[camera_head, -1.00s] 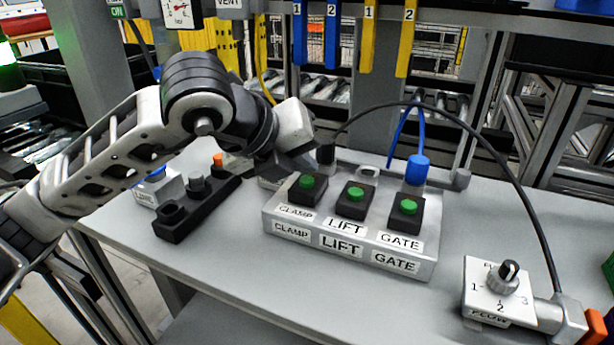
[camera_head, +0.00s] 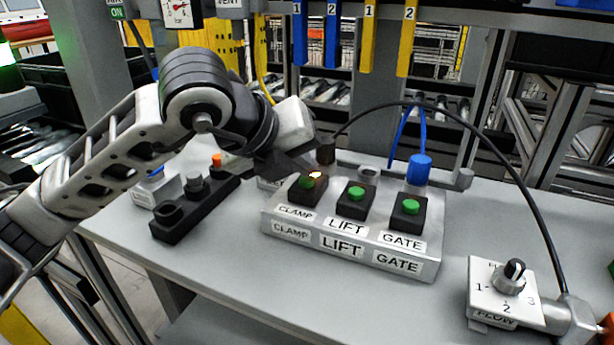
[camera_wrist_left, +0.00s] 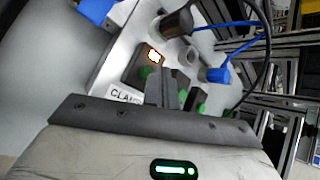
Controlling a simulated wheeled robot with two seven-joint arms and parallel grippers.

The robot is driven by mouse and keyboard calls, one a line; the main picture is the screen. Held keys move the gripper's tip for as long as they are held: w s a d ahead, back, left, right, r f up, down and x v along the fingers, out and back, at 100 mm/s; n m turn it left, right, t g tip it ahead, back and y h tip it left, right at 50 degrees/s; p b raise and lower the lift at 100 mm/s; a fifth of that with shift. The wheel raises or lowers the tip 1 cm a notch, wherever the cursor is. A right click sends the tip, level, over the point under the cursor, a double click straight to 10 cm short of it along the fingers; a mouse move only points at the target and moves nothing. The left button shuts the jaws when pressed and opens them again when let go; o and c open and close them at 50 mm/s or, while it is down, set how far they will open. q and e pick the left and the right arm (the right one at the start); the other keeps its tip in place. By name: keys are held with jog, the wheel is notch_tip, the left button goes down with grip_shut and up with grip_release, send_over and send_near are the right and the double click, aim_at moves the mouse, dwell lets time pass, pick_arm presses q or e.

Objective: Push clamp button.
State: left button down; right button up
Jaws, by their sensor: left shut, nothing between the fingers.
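The clamp button (camera_head: 306,183) is a green cap on a black block at the left of a grey three-button box (camera_head: 350,257). A small orange-yellow light glows on its block. My left gripper (camera_head: 307,170) is shut and empty, with its tip right at the button's back edge. In the left wrist view the shut fingers (camera_wrist_left: 166,88) reach over the clamp block (camera_wrist_left: 134,72). Little of the green cap shows there. I cannot tell whether the fingertips press on it. My right gripper is in neither view.
The lift button (camera_head: 356,193) and gate button (camera_head: 410,207) are unlit on the same box. A black fixture (camera_head: 178,222) stands to the left. A blue-capped connector (camera_head: 420,168) rises behind the gate button. A flow dial (camera_head: 508,285) sits at the right. The front of the bench is clear.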

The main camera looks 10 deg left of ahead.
pick_arm(q)
jog(key=shift+r, duration=0.2)
notch_tip(320, 180, up, 6)
jog(key=p, duration=0.3)
dwell(0.4)
jog(key=shift+f, duration=0.1)
